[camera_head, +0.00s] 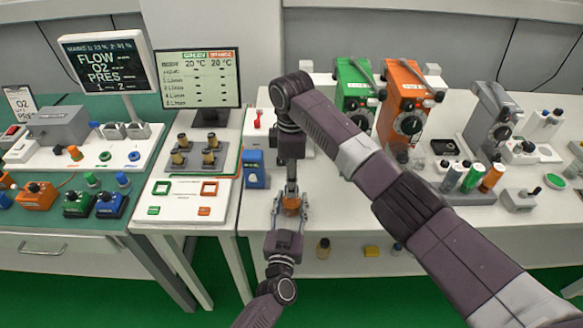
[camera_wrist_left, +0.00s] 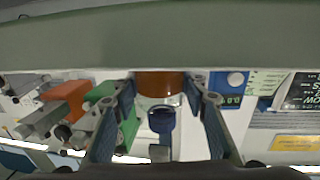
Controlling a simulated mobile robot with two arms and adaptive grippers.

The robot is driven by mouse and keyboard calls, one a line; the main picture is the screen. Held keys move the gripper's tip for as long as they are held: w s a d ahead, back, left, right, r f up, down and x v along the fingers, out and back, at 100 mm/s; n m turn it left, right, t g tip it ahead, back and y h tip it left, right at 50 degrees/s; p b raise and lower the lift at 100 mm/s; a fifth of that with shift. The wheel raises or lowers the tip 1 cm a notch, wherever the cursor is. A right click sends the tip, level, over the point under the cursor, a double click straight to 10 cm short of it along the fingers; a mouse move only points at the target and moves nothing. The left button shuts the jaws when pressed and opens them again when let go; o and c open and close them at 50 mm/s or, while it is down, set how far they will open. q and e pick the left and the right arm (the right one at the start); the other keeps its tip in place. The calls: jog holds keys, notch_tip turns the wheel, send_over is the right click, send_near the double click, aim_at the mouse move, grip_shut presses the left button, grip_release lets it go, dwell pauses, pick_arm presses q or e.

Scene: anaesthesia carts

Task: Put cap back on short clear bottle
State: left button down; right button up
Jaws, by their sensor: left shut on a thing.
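A short clear bottle with orange contents (camera_head: 291,203) is between the fingers of my left gripper (camera_head: 284,228), in front of the bench edge. In the left wrist view, which is upside down, the bottle (camera_wrist_left: 160,84) shows its orange part and clear glass, with my left fingers (camera_wrist_left: 162,95) shut on its sides. My right gripper (camera_head: 291,190) points down just above the bottle. A dark blue piece (camera_wrist_left: 161,119) lies on the bottle's clear side, in line with it. I cannot tell whether it is the cap or a right finger, nor whether it touches the bottle.
A blue device (camera_head: 254,169) stands left of the grippers on the white bench. Green (camera_head: 352,84) and orange (camera_head: 401,100) machines stand behind to the right. Below the benchtop are a small brown bottle (camera_head: 323,249) and a yellow block (camera_head: 371,251). The bench front beside the grippers is mostly clear.

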jog(key=shift+f, duration=1)
grip_shut()
jog(key=m, duration=0.6)
jog(key=shift+a, duration=0.1)
jog(key=m, duration=0.5)
jog(key=shift+o, duration=0.8)
grip_release()
jog(key=shift+r, duration=0.1)
notch_tip(320, 180, up, 12)
